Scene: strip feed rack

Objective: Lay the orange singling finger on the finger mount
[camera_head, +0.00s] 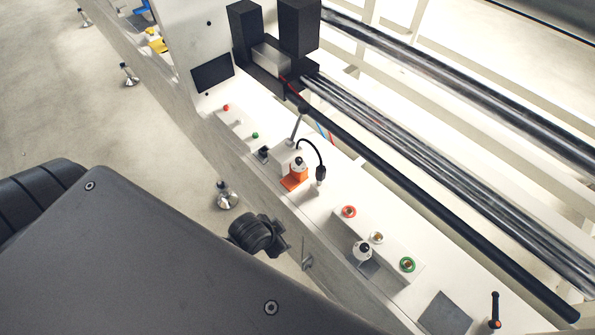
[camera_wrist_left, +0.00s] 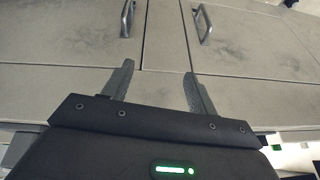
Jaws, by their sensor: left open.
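The orange singling finger (camera_head: 293,182) sits on the white rack ledge, left of the black cable. A white knob with a dark top stands at its upper end. A similar white knob (camera_head: 362,250) stands beside a grey plate farther right; I cannot tell which part is the finger mount. My left gripper (camera_wrist_left: 153,85) is open and empty in the left wrist view, in front of grey cabinet doors. In the head view, a dark part of my left wrist (camera_head: 254,235) shows below the ledge, apart from the orange finger. My right gripper is out of view.
Long rails run behind. Cabinet handles (camera_wrist_left: 204,24) stick out before my left gripper.

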